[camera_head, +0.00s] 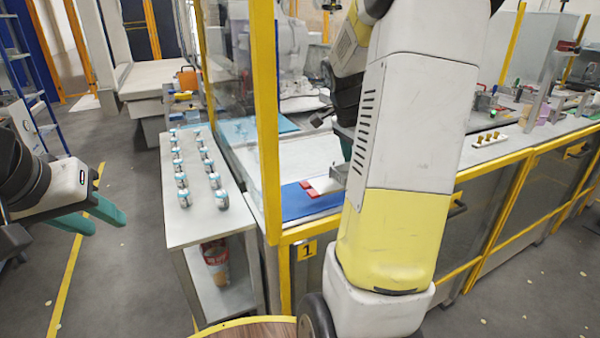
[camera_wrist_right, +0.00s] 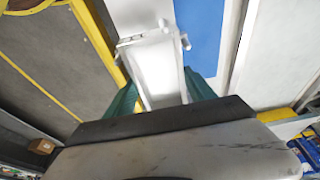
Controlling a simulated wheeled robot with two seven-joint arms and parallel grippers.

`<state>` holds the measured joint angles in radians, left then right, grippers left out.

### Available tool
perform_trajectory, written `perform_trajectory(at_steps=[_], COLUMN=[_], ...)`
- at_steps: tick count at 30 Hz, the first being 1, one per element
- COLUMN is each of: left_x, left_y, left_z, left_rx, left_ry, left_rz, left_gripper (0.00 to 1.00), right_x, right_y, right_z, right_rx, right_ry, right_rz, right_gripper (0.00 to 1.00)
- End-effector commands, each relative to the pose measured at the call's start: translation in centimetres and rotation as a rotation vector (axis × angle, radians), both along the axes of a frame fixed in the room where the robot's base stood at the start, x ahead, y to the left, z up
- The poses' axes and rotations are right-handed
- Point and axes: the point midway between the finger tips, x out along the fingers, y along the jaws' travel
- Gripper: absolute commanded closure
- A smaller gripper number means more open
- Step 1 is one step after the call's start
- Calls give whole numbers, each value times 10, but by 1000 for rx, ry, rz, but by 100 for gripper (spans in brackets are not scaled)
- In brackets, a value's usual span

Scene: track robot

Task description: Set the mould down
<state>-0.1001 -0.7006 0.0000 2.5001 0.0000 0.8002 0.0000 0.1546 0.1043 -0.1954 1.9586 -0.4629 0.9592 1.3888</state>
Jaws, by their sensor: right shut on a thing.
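The mould (camera_wrist_right: 157,70) is a pale metal, tray-like piece with small round knobs at its far end, seen in the right wrist view. My right gripper (camera_wrist_right: 160,92) is shut on it, with a teal finger on each side. In the head view my own right arm hides most of this gripper and mould. A pale piece (camera_head: 326,184) shows beside the arm, over the blue mat (camera_head: 292,205). I cannot tell whether the mould touches a surface. My left gripper (camera_head: 98,217) is open and empty at the left, over the floor.
Red pieces (camera_head: 309,190) lie on the blue mat. A yellow post (camera_head: 266,120) and a clear panel stand left of the mat. A side table (camera_head: 196,225) holds two rows of small cans. More benches (camera_head: 540,165) run to the right. Floor at left is clear.

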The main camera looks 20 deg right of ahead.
Motion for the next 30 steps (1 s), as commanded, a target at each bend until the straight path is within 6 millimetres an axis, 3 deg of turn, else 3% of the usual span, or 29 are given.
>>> perform_trajectory(at_steps=[6, 12, 17, 25, 30], left_x=[0, 0, 0, 0, 0], left_y=[0, 0, 0, 0, 0], left_z=[0, 0, 0, 0, 0], left_rx=[0, 0, 0, 0, 0], left_ry=[0, 0, 0, 0, 0], left_rz=[0, 0, 0, 0, 0], left_gripper=[64, 64, 64, 64, 64], right_x=[25, 39, 41, 40, 41], right_y=[50, 77, 82, 81, 81], right_z=[-5, -7, -10, -42, -43], right_rx=[-1, -1, -1, -1, -1], right_ry=[-1, -2, -1, 1, -2], right_rz=[4, 3, -1, -1, 0], right_gripper=[100, 100, 100, 100, 100])
